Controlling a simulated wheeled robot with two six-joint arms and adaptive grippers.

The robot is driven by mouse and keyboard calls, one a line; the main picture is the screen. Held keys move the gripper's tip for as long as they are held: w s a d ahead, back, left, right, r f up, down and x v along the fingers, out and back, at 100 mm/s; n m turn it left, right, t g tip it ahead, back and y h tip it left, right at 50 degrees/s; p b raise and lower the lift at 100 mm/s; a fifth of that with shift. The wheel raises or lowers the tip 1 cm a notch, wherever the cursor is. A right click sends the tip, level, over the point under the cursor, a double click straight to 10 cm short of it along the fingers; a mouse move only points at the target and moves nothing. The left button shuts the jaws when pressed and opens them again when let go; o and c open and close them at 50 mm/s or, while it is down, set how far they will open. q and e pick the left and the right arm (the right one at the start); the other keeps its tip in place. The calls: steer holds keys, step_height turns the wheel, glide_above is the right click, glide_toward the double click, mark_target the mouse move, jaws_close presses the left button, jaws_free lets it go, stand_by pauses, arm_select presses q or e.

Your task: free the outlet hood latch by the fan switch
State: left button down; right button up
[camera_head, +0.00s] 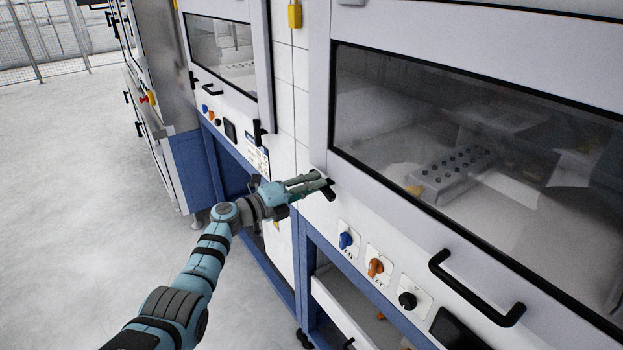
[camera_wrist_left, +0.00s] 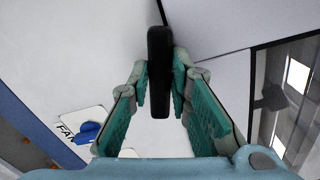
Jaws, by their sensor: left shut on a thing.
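The outlet hood latch is a short black lever (camera_head: 329,190) at the lower left corner of the large right-hand hood's front (camera_head: 318,130). It also shows in the left wrist view as an upright black bar (camera_wrist_left: 159,60). My left gripper (camera_head: 318,183) reaches it from the left and is shut on it. In the left wrist view its teal finger pads (camera_wrist_left: 161,92) lie on either side of the bar. The fan switch, a blue knob (camera_head: 346,240), is just below and right of the latch. It shows again beside a "FAN" label in the left wrist view (camera_wrist_left: 86,132). My right gripper is out of view.
An orange knob (camera_head: 375,267), a black knob (camera_head: 407,300) and a dark screen (camera_head: 462,330) follow along the panel. A black handle (camera_head: 475,290) sticks out from the hood front. A second hood (camera_head: 222,45) stands farther left. The floor at left (camera_head: 80,200) is clear.

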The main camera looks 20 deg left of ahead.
arm_select(q)
steer(key=shift+w+n+p, duration=0.1)
steer(key=shift+n+p, duration=0.5)
steer(key=shift+n, duration=1)
steer(key=c, duration=1.5)
jaws_free()
steer(key=shift+a+f, duration=0.1)
steer(key=shift+f, duration=0.05)
steer(key=v, duration=1.2)
